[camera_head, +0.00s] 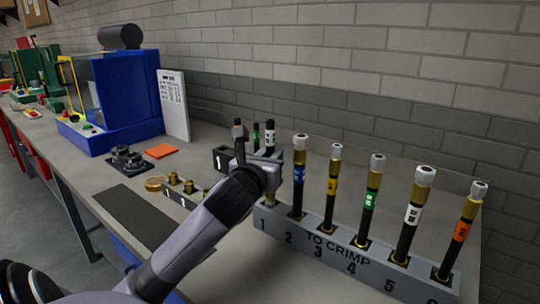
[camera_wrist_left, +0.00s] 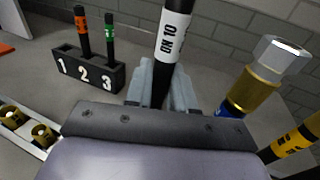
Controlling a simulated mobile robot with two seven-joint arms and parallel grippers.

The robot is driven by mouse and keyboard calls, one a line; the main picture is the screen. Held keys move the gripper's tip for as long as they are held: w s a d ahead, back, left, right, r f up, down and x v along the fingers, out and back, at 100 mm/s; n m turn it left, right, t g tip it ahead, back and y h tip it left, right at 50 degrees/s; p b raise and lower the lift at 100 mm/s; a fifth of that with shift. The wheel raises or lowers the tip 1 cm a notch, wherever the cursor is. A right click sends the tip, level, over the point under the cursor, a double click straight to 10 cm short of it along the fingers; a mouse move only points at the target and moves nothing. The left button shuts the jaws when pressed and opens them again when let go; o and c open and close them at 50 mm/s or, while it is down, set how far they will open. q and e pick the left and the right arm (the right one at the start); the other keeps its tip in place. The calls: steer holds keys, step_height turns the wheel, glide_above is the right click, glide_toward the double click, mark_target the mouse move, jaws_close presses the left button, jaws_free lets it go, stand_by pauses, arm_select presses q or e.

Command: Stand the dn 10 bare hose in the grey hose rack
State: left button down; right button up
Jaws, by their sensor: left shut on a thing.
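The dn 10 bare hose (camera_wrist_left: 172,35) is black with a white "DN 10" label and is upright between my left gripper's fingers in the left wrist view. Its top also shows in the head view (camera_head: 270,137). My left gripper (camera_head: 269,174) is shut on it, above the slot 1 end of the light grey "TO CRIMP" rack (camera_head: 345,262). The hose's lower end is hidden. A small dark grey rack (camera_wrist_left: 92,76), numbered 1 to 3, stands beyond the gripper. My right gripper is not in view.
Several hoses with gold and silver fittings (camera_head: 372,190) stand upright in the "TO CRIMP" rack, close to my left gripper. Brass fittings (camera_head: 180,186) sit left of my arm. A dark mat (camera_head: 135,212), black round parts (camera_head: 125,158) and a blue machine (camera_head: 120,95) are further left.

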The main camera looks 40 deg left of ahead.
arm_select(q)
steer(key=shift+f+b, duration=1.15)
steer(key=shift+f, duration=1.3)
steer(key=c, duration=0.9)
jaws_free()
steer(key=shift+f, duration=0.1)
steer(key=shift+v, duration=3.65)
steer(key=shift+w, duration=0.1)
